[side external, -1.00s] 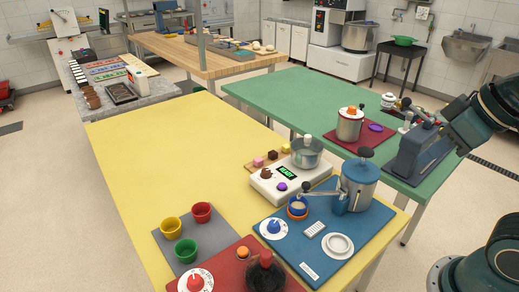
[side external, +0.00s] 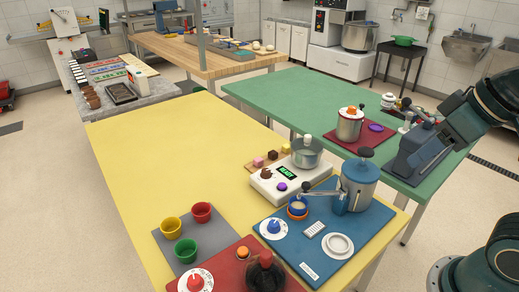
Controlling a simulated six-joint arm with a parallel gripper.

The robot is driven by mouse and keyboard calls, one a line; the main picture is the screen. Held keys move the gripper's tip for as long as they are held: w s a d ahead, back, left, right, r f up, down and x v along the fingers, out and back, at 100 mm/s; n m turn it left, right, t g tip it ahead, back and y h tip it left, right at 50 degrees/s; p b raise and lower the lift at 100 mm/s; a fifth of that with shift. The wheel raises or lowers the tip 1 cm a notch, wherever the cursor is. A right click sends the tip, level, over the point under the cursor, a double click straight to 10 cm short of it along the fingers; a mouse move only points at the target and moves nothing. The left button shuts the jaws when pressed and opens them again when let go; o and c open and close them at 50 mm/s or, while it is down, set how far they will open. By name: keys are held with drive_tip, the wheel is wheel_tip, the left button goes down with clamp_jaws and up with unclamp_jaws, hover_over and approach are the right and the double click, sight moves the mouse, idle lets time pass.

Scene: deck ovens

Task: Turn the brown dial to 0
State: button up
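The brown dial (side external: 266,173) is a small dark brown knob on the left part of a white device (side external: 262,187) on the yellow table. A lit green display on the device, which seems to say READY, sits right of the dial, and a purple button (side external: 281,187) is in front. The dial's pointer and scale are too small to read. My gripper (side external: 418,155) is at the right, over the green table, well away from the dial. Its fingers cannot be made out clearly, and I see nothing held in it.
A blue board (side external: 310,250) with a blue-grey canister (side external: 358,187) lies between the dial and my arm's side.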

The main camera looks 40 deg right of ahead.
drive_tip(key=w+r+g, duration=0.1)
drive_tip(key=w+r, duration=0.2)
drive_tip(key=w, duration=0.6)
drive_tip(key=m+g, duration=0.3)
drive_tip(key=g, duration=0.2)
hover_over(266, 170)
wheel_tip(266, 170, down, 15)
drive_tip(key=shift+r, duration=0.2)
wheel_tip(266, 170, down, 14)
drive_tip(key=shift+r, duration=0.1)
drive_tip(key=shift+c, duration=0.2)
drive_tip(key=shift+n, duration=0.3)
drive_tip(key=c, duration=0.9)
